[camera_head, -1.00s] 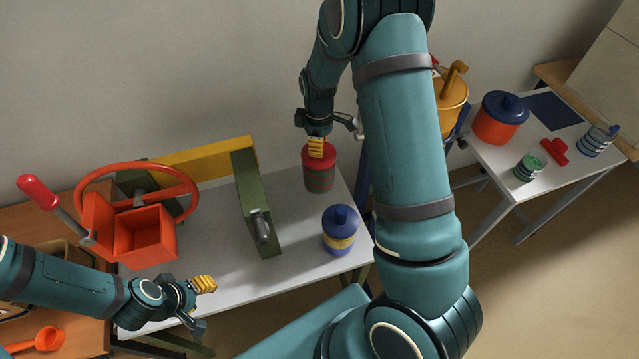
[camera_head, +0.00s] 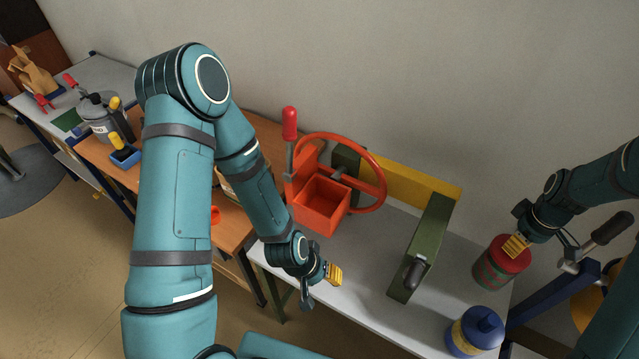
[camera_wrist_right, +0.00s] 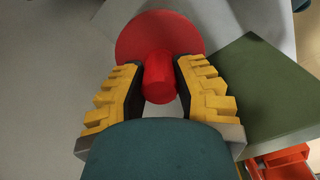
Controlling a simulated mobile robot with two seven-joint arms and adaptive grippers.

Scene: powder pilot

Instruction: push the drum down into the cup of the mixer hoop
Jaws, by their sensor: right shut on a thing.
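The drum with a red lid and a dark red and green banded body (camera_head: 491,275) stands upright at the right end of the grey bench. My right gripper (camera_head: 516,245) is shut on its lid knob. In the right wrist view the yellow-padded fingers lie on both sides of the red knob (camera_wrist_right: 158,76), above the round red lid (camera_wrist_right: 135,35); the lid hides the body. The orange mixer hoop (camera_head: 381,183) stands at the back left of the bench, with its square, open-topped cup (camera_head: 322,205) in front, looking empty. My left gripper (camera_head: 321,287) is open and empty near the bench's front edge.
A green upright block with a grey knob (camera_head: 432,232) stands between cup and drum, joined to a yellow rail (camera_head: 410,180). A red-handled lever (camera_head: 289,125) rises beside the cup. A blue-lidded jar (camera_head: 474,332) stands in front of the drum. Bare bench (camera_head: 365,262) lies between.

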